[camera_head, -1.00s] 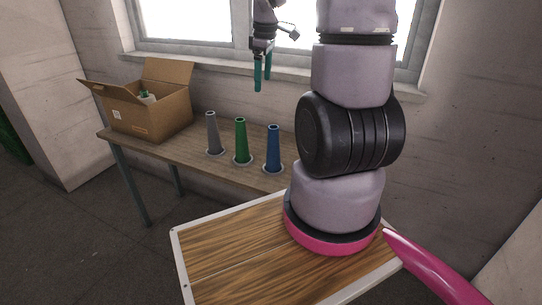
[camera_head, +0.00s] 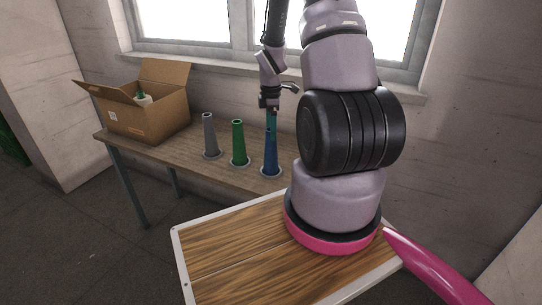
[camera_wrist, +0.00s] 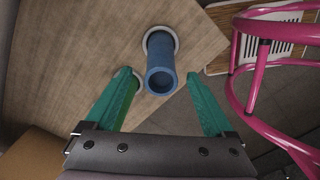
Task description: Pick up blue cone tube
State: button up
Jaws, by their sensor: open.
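The blue cone tube (camera_head: 270,155) stands upright on the wooden table, at the right end of a row of three cones. It also shows in the wrist view (camera_wrist: 161,66), its open top facing the camera. My gripper (camera_head: 269,120) is above and close to the blue cone tube in the head view. In the wrist view my gripper (camera_wrist: 160,92) has its two green fingers wide apart and empty. The blue tube's top lies between the fingers in the picture; I see no contact. In the head view the fingers partly overlap the tube.
A green cone tube (camera_head: 238,145) stands just left of the blue one, close to the left finger in the wrist view. A grey cone tube (camera_head: 209,137) stands further left. A cardboard box (camera_head: 150,112) is on the table's (camera_head: 170,155) left end. The wall and window are behind.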

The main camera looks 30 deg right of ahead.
aim_at(271, 152)
notch_tip(271, 152, down, 4)
jog(key=shift+f, duration=0.1)
grip_shut()
